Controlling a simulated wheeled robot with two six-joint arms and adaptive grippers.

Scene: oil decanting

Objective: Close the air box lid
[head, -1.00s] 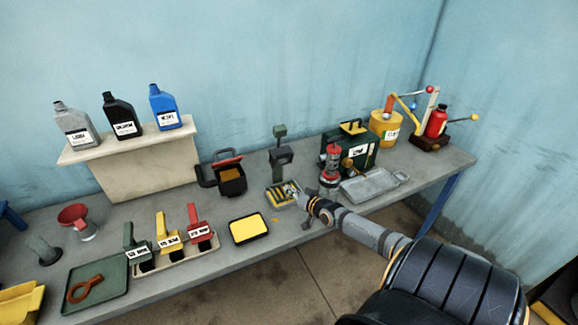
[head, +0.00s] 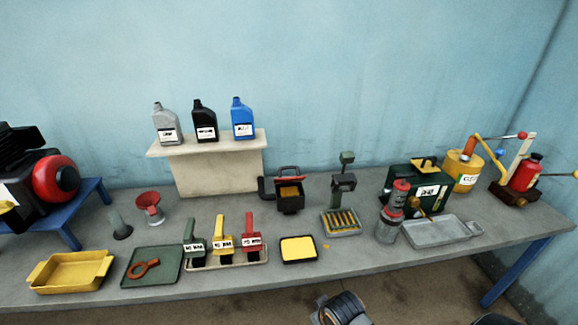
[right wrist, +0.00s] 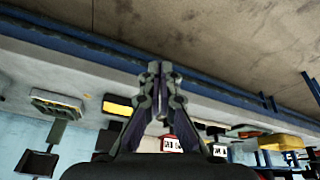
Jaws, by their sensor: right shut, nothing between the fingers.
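The black air box (head: 291,205) stands on the table in the head view, right of the cream shelf, with a hose stub on its left. Its lid (head: 289,176) is raised at the back, with a red edge, and an orange-brown filter (head: 290,191) shows inside. My right gripper (right wrist: 160,66) is shut and empty in the right wrist view, which sees the table upside down. It is in front of the table, apart from the box. In the head view only a piece of my right arm shows at the bottom edge. My left gripper is not in view.
In front of the box lie a yellow pad in a black frame (head: 298,250) and a grey tray with yellow strips (head: 341,232). A green stand (head: 343,184) is to its right. A red-topped canister (head: 388,228) stands further right.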

